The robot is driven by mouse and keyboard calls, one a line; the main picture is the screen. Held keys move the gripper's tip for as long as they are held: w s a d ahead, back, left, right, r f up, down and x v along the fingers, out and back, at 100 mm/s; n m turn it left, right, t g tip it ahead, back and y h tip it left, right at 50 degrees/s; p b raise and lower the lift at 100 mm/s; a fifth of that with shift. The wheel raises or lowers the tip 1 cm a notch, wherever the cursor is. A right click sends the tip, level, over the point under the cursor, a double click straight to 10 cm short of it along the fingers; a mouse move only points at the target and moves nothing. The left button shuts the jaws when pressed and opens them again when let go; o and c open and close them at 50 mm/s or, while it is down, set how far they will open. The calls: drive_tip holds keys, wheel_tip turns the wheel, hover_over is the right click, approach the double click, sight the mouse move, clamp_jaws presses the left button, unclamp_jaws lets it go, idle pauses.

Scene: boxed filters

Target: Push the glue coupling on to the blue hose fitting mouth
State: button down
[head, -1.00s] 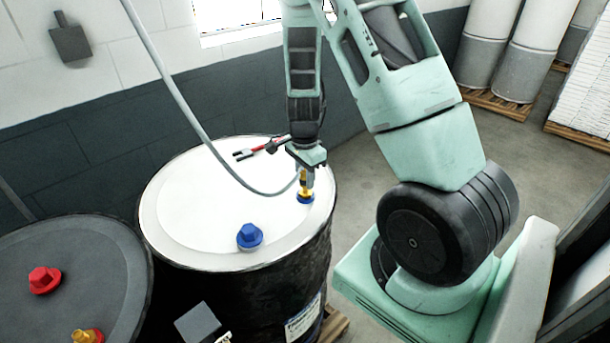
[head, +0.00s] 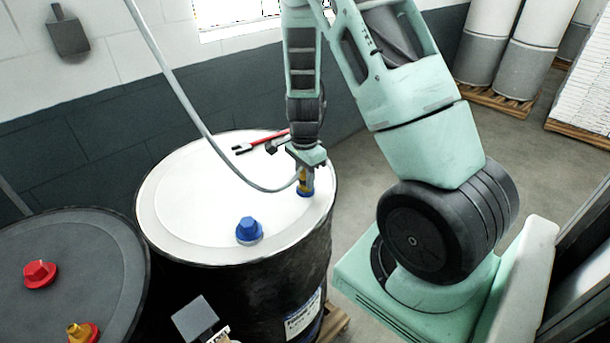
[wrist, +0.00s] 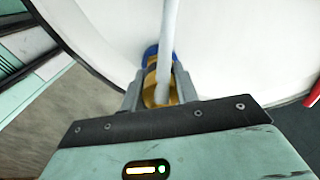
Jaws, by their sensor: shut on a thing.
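The glue coupling (head: 305,186) is a yellow-brass piece on the end of a grey hose (head: 190,101). My gripper (head: 307,176) is shut on it, pointing down over the right part of the white drum lid. In the wrist view the coupling (wrist: 158,92) sits between the fingers, with the hose crossing in front. The blue fitting (wrist: 151,52) shows just beyond it.
A red-handled tool (head: 262,142) lies behind my gripper. A dark drum (head: 75,265) at left carries a red cap (head: 40,274) and a brass-and-red fitting (head: 82,333).

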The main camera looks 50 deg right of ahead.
drive_tip(key=shift+f, duration=0.25)
drive_tip(key=c, duration=1)
unclamp_jaws()
drive_tip(key=shift+o, duration=0.2)
drive_tip(key=shift+r, duration=0.1)
wheel_tip(320, 180, up, 17)
drive_tip(key=b, duration=0.1)
drive_tip(key=shift+a+r+b, duration=0.15)
drive_tip(key=shift+b, duration=0.15)
